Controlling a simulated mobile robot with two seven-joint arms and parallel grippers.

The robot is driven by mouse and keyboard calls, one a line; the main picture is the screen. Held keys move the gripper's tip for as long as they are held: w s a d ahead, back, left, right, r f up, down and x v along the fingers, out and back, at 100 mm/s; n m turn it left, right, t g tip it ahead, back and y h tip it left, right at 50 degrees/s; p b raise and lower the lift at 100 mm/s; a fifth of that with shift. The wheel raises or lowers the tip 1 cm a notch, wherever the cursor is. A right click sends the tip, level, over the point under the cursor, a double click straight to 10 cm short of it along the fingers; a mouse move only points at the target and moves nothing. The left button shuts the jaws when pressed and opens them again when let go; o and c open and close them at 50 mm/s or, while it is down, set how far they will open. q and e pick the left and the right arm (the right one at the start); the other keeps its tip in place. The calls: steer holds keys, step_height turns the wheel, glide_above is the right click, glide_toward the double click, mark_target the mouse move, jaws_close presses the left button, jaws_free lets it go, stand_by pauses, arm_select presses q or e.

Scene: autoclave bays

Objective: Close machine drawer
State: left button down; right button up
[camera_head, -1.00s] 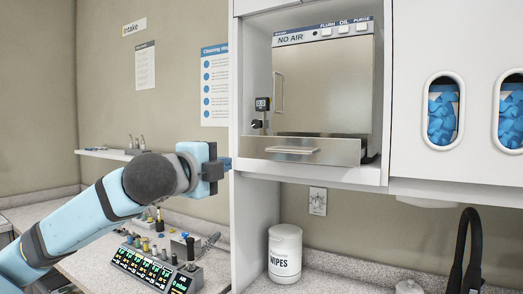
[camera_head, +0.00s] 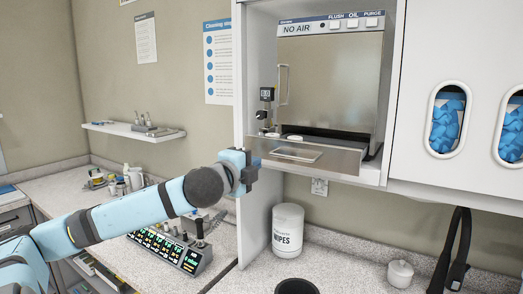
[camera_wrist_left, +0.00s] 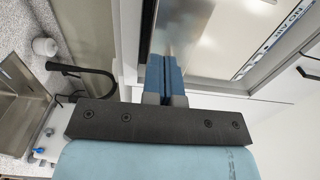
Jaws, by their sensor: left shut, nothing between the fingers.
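The machine drawer (camera_head: 330,160) is a metal tray front at the bottom of the "NO AIR" machine (camera_head: 330,80). My right gripper is not in view.
The white cabinet frames the machine, with a sidewall beside my arm. Below are a wipes tub (camera_head: 288,232) and a small lidded jar (camera_head: 400,273) on the counter. A control box (camera_head: 172,245) with several lit displays sits under my left arm. A wall shelf (camera_head: 133,132) is at left.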

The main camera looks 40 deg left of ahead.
mark_target(266, 157)
arm_select(q)
steer(key=p+x, duration=0.1)
steer(key=x, duration=0.2)
steer(key=shift+r, duration=0.2)
steer(key=shift+w+a+f+p, duration=0.1)
steer(key=shift+w+p, duration=0.35)
steer(key=shift+w+f, duration=0.1)
steer(key=shift+w, duration=0.1)
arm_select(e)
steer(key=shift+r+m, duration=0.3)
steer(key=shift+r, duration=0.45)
arm_select(q)
steer(key=shift+a, duration=0.15)
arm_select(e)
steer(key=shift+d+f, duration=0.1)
